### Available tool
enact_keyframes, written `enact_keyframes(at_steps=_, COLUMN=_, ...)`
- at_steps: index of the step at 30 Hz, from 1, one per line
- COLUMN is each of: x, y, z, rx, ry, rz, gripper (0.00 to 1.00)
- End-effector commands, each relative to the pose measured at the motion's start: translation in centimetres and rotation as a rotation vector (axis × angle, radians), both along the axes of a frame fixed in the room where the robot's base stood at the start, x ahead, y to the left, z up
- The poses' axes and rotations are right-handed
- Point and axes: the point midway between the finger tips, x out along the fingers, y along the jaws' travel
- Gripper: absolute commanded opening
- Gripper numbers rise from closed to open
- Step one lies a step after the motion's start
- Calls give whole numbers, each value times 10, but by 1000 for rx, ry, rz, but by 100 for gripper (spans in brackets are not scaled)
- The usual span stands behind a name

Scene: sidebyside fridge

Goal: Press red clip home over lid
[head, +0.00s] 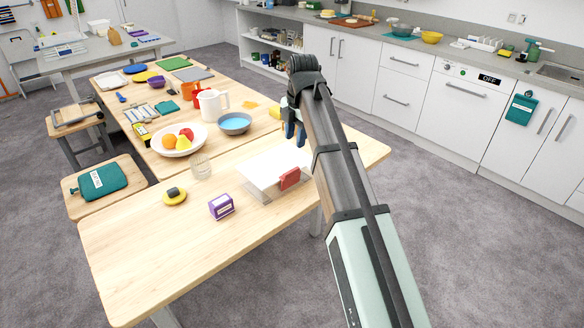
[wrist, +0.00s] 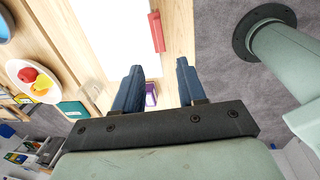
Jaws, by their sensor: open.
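A white box with a flat white lid (head: 268,166) stands on the wooden table. The red clip (head: 290,179) is upright at the box's front right edge. I cannot tell whether it is fully seated over the lid. In the wrist view, the red clip (wrist: 156,32) shows at the right edge of the white lid (wrist: 108,30). My gripper (head: 294,132) is above the table, near the far end of the box and apart from the clip. In the wrist view, my gripper (wrist: 160,85) is open, with nothing between its blue fingers.
A purple box (head: 221,206), a yellow roll (head: 174,196) and a clear glass (head: 200,167) stand left of the white box. A fruit bowl (head: 160,146), a blue bowl (head: 235,123) and a white jug (head: 213,104) are farther back. The table's near end is clear.

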Motion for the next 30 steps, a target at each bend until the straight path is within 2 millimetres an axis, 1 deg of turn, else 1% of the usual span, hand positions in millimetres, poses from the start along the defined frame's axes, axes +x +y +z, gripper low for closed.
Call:
enact_keyframes(at_steps=18, x=7, y=8, z=-95, rx=0, ry=1, rz=-3, gripper=40)
enact_keyframes(at_steps=24, x=10, y=10, z=-116, rx=0, ry=0, rz=-3, gripper=40)
enact_keyframes(at_steps=30, x=11, y=11, z=-126, rx=0, ry=-1, rz=-3, gripper=40)
